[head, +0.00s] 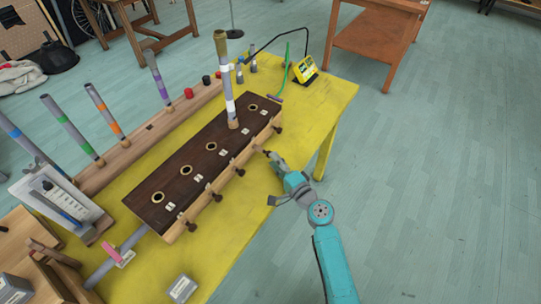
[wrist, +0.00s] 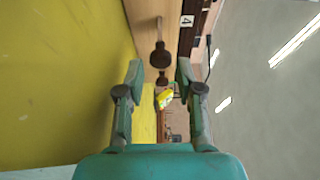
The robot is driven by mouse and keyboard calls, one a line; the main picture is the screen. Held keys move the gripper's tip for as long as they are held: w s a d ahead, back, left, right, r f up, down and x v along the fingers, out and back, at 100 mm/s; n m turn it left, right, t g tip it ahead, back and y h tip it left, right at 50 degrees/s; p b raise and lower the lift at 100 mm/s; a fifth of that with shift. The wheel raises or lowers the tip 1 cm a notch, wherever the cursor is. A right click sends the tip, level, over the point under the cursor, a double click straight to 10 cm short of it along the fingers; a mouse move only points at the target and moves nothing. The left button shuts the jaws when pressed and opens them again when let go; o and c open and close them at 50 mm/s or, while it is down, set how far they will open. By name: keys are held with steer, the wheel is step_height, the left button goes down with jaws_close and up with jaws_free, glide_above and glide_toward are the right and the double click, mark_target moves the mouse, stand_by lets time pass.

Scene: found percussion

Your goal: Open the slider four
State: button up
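A long wooden box (head: 205,165) with a dark top stands on the yellow table, with a row of holes and dark-knobbed sliders along its front side. A grey tube (head: 226,80) with coloured bands stands upright in one hole near the far end. The slider four knob (head: 257,148) sticks out of the front; in the wrist view its dark knob and rod (wrist: 160,55) show beside a label "4" (wrist: 187,20). My gripper (head: 266,154) is open, pointing at this knob. In the wrist view my gripper (wrist: 159,72) has its fingers apart, with the knob ahead, roughly between the tips; contact cannot be told.
Neighbouring slider knobs (head: 278,129) and (head: 239,172) stick out on both sides. A yellow device (head: 305,69) stands at the table's far end. Several banded tubes (head: 105,112) stand in a rack behind the box. The yellow tabletop (head: 232,220) in front is mostly clear.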

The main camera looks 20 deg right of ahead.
steer(key=v, duration=0.8)
stand_by(0.4)
